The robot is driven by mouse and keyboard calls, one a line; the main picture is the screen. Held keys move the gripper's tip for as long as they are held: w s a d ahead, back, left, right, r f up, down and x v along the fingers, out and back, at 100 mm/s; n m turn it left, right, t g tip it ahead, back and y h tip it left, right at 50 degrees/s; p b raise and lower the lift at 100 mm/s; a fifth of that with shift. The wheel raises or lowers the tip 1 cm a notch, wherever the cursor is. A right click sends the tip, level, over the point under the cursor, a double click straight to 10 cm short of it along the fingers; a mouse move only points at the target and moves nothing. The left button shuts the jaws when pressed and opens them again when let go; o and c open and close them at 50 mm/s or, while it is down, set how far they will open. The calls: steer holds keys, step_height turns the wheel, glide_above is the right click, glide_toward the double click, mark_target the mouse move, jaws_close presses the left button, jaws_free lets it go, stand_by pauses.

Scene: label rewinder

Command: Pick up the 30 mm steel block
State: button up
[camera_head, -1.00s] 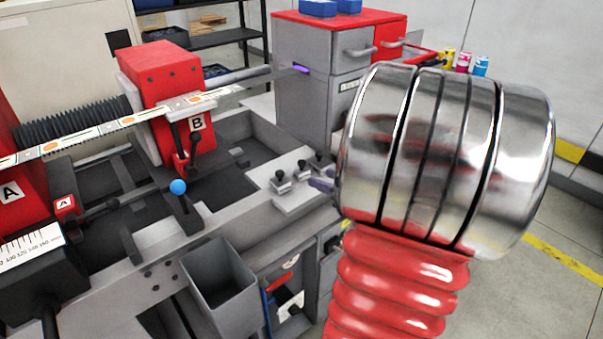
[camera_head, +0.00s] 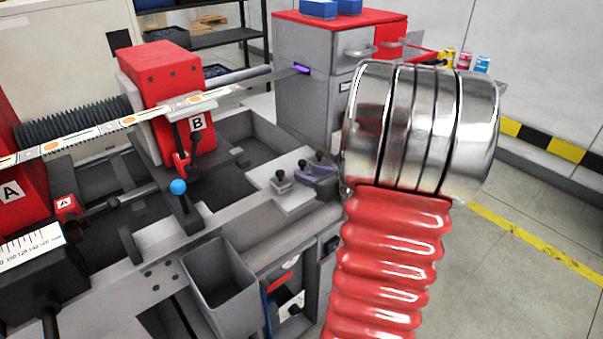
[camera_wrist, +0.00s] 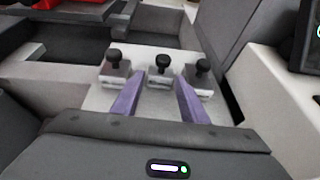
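Three small steel blocks with black knobs stand in a row on a pale plate (camera_wrist: 150,108). In the wrist view they are the left block (camera_wrist: 114,77), the middle block (camera_wrist: 160,81) and the right block (camera_wrist: 204,86). I cannot read sizes on them, so I cannot tell which is 30 mm. My gripper (camera_wrist: 161,88) is open, its purple fingers pointing at the middle block, one toward each side. Whether they touch it is unclear. In the head view the plate (camera_head: 290,199) shows beside my gripper (camera_head: 324,187), which is partly hidden by my arm.
A grey open bin (camera_head: 220,285) hangs at the machine's front. A grey cabinet with a red top (camera_head: 310,60) stands behind. In the wrist view a dark screen (camera_wrist: 309,40) is at right.

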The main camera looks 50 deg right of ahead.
mark_target(305, 172)
steer(key=shift+x, duration=2.15)
steer(key=shift+c, duration=0.5)
steer(key=c, duration=0.7)
step_height(305, 172, up, 10)
